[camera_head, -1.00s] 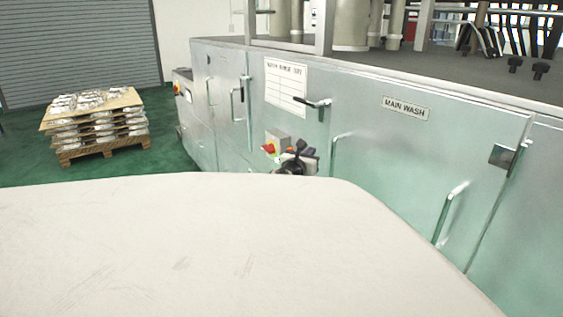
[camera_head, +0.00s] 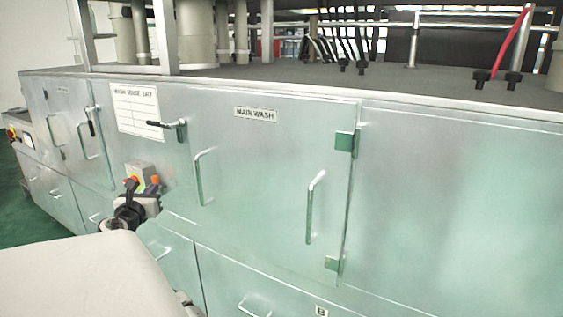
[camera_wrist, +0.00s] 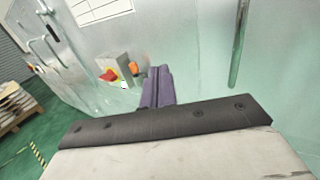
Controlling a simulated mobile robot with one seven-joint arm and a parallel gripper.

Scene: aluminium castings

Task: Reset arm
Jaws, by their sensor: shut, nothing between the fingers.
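My gripper (camera_wrist: 158,74) shows in the wrist view as two purple fingers side by side, closed together with nothing between them. Its base is hidden behind a dark strip with bolts and a pale surface. In the head view my dark wrist (camera_head: 128,213) shows at the lower left, just above my own pale body. The fingers are hard to make out there. The wrist stands in front of the washing machine's panels (camera_head: 270,170); I cannot tell the exact gap.
A grey control box (camera_head: 138,173) with a red and yellow knob is on the machine front, close to my wrist in the picture. Door handles (camera_head: 315,207) stick out. The wrist view shows a loaded pallet (camera_wrist: 14,105) on the green floor (camera_wrist: 50,140) at left.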

